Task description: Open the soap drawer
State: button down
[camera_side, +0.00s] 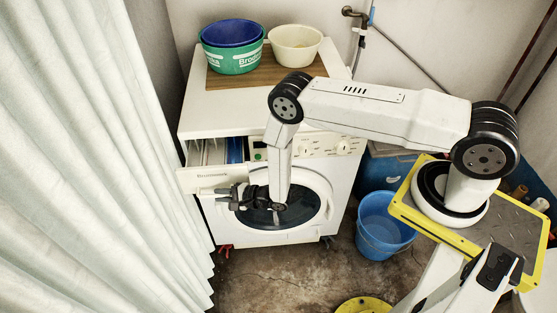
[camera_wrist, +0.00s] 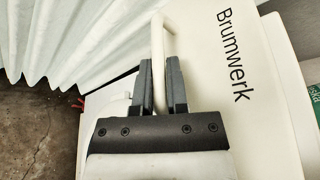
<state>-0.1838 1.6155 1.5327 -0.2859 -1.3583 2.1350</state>
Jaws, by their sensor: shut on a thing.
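The soap drawer (camera_side: 200,182) is pulled out at the upper left of the white washing machine (camera_side: 270,215). Its compartments show behind the front, one of them blue. The drawer front (camera_wrist: 215,75) carries the name "Brumwerk" in the wrist view. A pale bar handle (camera_wrist: 158,35) stands out from it. My gripper (camera_wrist: 161,75) is shut on this handle, one dark finger on each side. In the side view my gripper (camera_side: 226,195) is at the drawer front, and the handle is hard to make out there.
Green and blue basins (camera_side: 232,58) and a cream bowl (camera_side: 295,44) stand on the board on the machine's top. A white curtain (camera_side: 90,150) hangs close to the drawer's left. A blue bucket (camera_side: 384,225) stands on the floor at the right.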

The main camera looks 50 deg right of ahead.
jog(key=s+a, duration=0.5)
jog(key=shift+s+a, duration=0.35)
jog(key=shift+s, duration=0.05)
jog(key=c, duration=0.6)
grip_release()
jog(key=shift+c, duration=0.2)
jog(key=shift+s, duration=0.1)
jog(key=v, duration=0.7)
jog(key=shift+s+d, duration=0.2)
jog(key=shift+s, duration=0.05)
